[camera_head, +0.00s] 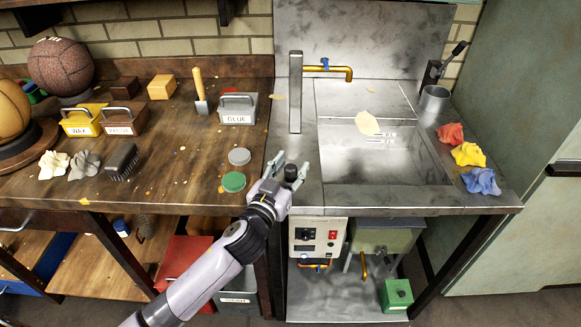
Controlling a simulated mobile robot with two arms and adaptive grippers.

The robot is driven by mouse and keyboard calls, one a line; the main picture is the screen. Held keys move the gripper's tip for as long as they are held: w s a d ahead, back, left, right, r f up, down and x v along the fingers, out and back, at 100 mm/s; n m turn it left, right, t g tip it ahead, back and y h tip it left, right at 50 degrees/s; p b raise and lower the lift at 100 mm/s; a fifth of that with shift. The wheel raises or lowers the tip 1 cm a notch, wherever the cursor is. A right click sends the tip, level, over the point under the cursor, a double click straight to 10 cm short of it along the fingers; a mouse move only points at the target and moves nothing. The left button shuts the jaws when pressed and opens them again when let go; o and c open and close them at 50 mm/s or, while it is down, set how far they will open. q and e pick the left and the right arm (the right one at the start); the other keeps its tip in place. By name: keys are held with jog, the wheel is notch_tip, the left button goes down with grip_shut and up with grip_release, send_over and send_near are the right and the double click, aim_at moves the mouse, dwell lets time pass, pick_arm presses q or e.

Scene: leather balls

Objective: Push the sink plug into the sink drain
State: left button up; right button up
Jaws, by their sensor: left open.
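The sink plug (291,172) looks like a small black piece at the left front of the metal sink counter. My left gripper (290,166) reaches in from the lower left, and its open fingers are on either side of the plug. I cannot tell whether they touch it. The steel sink (430,168) has its basin to the right of the gripper. The drain cannot be made out in the basin. My right gripper is not in view.
Red, yellow (468,154) and blue cloths lie right of the basin. Round green (233,182) and grey (239,156) lids lie left of the gripper on the wooden bench.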

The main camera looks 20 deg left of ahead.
pick_arm(q)
jog(key=shift+f, duration=0.1)
jog(key=shift+f+b, duration=0.25)
jog(key=shift+b, duration=0.1)
jog(key=s+a+b, duration=0.1)
jog(key=s+a, duration=0.1)
jog(key=s, duration=1.5)
jog(key=shift+s, duration=0.15)
jog(key=shift+a, duration=0.1)
